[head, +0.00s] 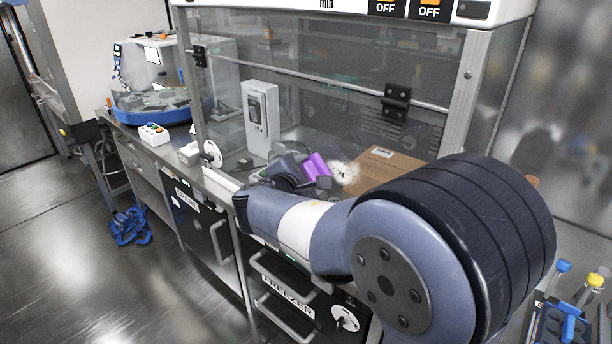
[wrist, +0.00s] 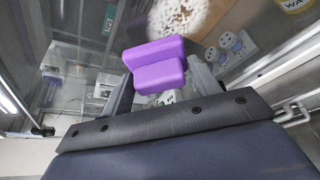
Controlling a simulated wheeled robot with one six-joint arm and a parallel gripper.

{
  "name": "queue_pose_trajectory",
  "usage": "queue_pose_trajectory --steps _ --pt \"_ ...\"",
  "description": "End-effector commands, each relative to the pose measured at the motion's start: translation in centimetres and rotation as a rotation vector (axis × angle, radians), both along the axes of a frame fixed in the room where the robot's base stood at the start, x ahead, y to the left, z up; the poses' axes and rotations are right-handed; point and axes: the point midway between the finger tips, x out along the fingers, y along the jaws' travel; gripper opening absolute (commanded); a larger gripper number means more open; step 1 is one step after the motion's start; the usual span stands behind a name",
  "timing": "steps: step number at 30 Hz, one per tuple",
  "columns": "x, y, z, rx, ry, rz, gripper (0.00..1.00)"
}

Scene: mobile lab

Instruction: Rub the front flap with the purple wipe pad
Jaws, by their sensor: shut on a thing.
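The purple wipe pad (head: 316,168) is held in front of the glass of the fume hood. My gripper (head: 300,180) is shut on it; in the wrist view the pad (wrist: 155,65) sits between the two fingers of my gripper (wrist: 160,88). The front flap (head: 330,115) is a clear pane with black hinges and hangs down across the hood's front. A whitish speckled smudge (head: 343,172) shows just right of the pad; it also shows above the pad in the wrist view (wrist: 182,12). I cannot tell whether the pad touches the pane.
A cardboard box (head: 385,167) and a white device (head: 261,118) are seen through the glass. The freezer drawer (head: 287,296) is below the hood. A blue-based machine (head: 160,103) and a button box (head: 153,135) stand on the left bench. Bottles (head: 594,282) are at lower right.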

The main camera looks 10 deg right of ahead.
Motion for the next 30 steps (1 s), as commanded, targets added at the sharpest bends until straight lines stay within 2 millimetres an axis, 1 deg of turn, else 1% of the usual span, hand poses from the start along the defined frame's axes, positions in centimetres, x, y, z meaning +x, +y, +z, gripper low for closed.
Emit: queue_pose_trajectory --steps 13,30 --pt "0.03 -0.04 0.0 0.0 0.0 0.0 0.4" --pt "0.7 -0.97 -0.02 0.0 0.0 -0.002 0.4"
